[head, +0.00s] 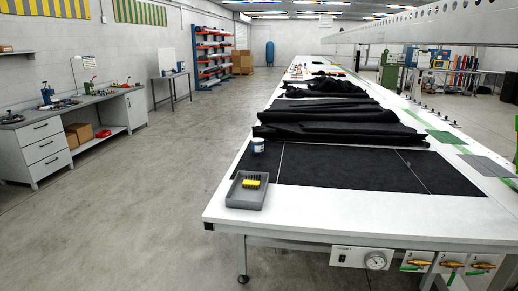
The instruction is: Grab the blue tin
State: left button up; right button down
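A small tin (258,145), white with a blue band, stands upright near the left edge of the long white table (300,222). It is at the edge of the flat black fabric (350,166), behind the grey tray. Neither of my grippers shows in the head view.
A grey tray (238,202) with a yellow-and-black item (251,183) sits at the table's near left corner. Folded black fabric (335,130) lies farther back. A workbench (75,125) stands along the left wall. The grey floor (165,190) between bench and table is clear.

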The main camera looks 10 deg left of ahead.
aim_at(257, 144)
jog(key=i+j+u, duration=0.5)
jog(key=i+u, duration=0.15)
jog(key=i+j+u, duration=0.1)
jog(key=i+u, duration=0.25)
jog(key=i+j+z, duration=0.1)
jog(key=i, duration=0.35)
jog(key=i+j+z, duration=0.15)
jog(key=i, duration=0.25)
jog(key=i+j+z, duration=0.1)
jog(key=i, duration=0.35)
jog(key=i+j+z, duration=0.1)
jog(key=i+j, duration=0.15)
jog(key=i, duration=0.15)
